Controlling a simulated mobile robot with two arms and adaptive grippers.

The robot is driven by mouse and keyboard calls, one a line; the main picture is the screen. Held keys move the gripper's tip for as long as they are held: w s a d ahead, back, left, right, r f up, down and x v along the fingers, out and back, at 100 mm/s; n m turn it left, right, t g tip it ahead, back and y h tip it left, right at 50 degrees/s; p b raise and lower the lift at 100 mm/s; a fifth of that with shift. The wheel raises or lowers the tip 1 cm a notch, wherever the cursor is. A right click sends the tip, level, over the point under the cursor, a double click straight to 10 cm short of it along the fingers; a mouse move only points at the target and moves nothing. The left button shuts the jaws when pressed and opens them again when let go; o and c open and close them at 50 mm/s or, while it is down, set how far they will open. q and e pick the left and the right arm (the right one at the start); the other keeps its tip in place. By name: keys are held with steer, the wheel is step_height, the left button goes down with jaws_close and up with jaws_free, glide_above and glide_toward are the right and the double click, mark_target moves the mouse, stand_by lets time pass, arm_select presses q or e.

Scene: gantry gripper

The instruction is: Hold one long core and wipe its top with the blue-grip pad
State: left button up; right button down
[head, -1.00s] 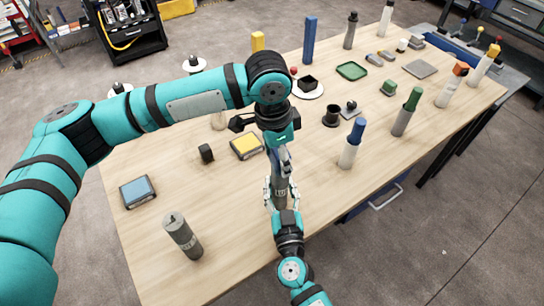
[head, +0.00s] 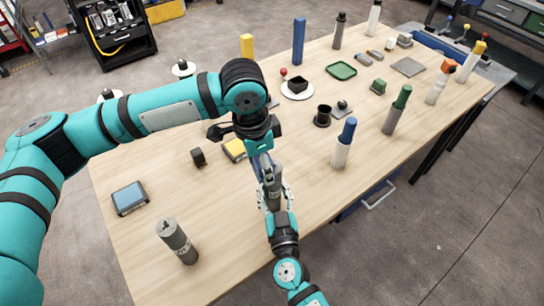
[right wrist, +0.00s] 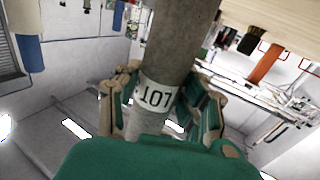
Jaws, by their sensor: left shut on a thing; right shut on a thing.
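A long grey core (head: 273,192) stands roughly upright in my right gripper (head: 275,199), near the table's front edge. In the right wrist view the core (right wrist: 181,45) runs up between the fingers (right wrist: 165,108) and bears a white label. My left gripper (head: 260,150) is above the core, shut on a blue piece (head: 264,167) that looks like the blue-grip pad. It is mostly hidden, and I cannot tell whether it touches the core's top.
The wooden table (head: 225,225) is clear between the two cores. A blue-topped white bottle (head: 343,145) stands to the right. A yellow-topped block (head: 234,150), a small dark block (head: 198,157) and a blue-screened device (head: 131,197) lie to the left. Several other items stand farther back.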

arm_select(q)
steer(key=shift+r, duration=4.05)
steer(key=shift+a+f, duration=0.1)
steer(key=shift+f, duration=0.1)
steer(key=shift+s+f, duration=0.1)
steer(key=shift+f, duration=3.7)
steer(key=shift+w+d+r, duration=0.15)
steer(key=shift+w+d, duration=0.1)
steer(key=shift+d, duration=0.05)
steer(key=shift+c, duration=0.5)
steer(key=shift+w+d+f, duration=0.2)
steer(key=shift+d, duration=0.05)
steer(key=w+d, duration=0.2)
steer(key=d, duration=0.1)
steer(key=shift+w+f, duration=0.15)
steer(key=shift+f, duration=0.05)
steer(key=shift+s+a, duration=0.8)
steer(key=shift+a, duration=0.25)
steer(key=shift+s+a, duration=0.8)
steer(key=shift+a, duration=0.2)
steer(key=shift+r, duration=4.2)
